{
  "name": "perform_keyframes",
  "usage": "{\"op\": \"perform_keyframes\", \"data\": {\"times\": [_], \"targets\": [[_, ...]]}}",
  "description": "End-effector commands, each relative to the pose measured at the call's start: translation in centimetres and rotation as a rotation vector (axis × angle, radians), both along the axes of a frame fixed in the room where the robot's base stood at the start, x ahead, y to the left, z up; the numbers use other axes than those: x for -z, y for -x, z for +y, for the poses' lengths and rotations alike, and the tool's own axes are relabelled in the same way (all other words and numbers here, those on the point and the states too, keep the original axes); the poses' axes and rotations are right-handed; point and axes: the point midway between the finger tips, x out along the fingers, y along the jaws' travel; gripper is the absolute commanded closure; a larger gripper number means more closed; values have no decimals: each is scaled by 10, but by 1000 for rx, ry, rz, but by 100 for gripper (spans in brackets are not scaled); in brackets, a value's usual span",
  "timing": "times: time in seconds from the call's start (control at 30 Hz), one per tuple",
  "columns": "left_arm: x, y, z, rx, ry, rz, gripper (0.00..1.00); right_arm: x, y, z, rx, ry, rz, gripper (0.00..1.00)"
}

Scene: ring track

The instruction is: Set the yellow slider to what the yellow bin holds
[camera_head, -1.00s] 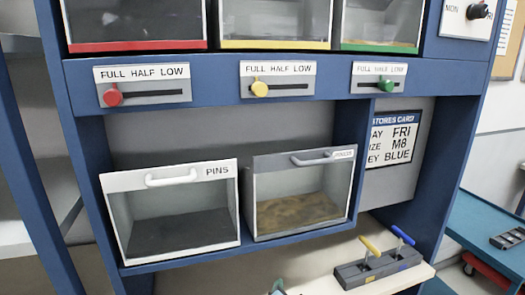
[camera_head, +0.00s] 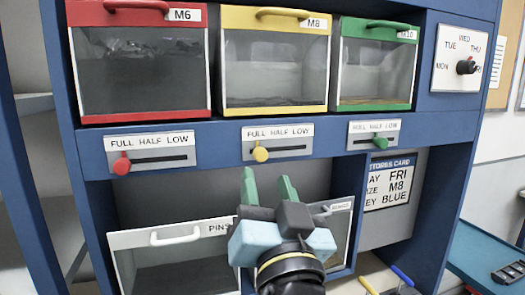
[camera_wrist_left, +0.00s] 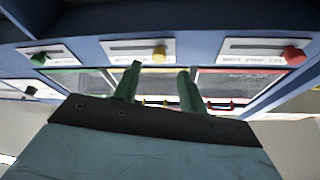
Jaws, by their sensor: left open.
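The yellow slider (camera_head: 260,153) has a round yellow knob at the left, FULL end of its slot. It also shows in the wrist view (camera_wrist_left: 160,53), which looks upside down. The yellow bin (camera_head: 275,14), labelled M8, is above it with a clear front. Only a thin layer of contents shows along its bottom, and the rest looks empty. My left gripper (camera_head: 267,185) is open and empty, its green fingers pointing up just below the yellow slider. In the wrist view the fingertips (camera_wrist_left: 160,75) are apart, either side of the knob in the picture, not visibly touching it.
The red slider (camera_head: 122,165) is at its left end; the green slider (camera_head: 380,143) is towards the right of its slot. A PINS bin (camera_head: 160,237) and another bin (camera_head: 340,207) stand below, the latter partly behind my gripper. A dial (camera_head: 466,66) is at upper right.

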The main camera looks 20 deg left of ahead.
Motion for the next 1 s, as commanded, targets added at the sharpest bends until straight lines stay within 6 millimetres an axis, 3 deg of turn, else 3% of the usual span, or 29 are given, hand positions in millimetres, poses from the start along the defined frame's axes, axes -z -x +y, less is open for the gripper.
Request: {"op": "perform_keyframes", "data": {"times": [0.1, 0.3, 0.7, 1.0], "targets": [[-12, -19, 10, -4, -6, -1, 58, -13, -1, 0, 0, 0, -2, 58], [-18, -39, 19, -2, -4, 0, 58, -21, -2, 1, 0, -1, -3, 58], [-18, -45, 22, 0, 0, 2, 60, -22, -2, 4, 1, -5, -4, 58], [-18, -44, 22, 0, 0, 2, 99, -22, -2, 4, 0, -5, -4, 58]]}}
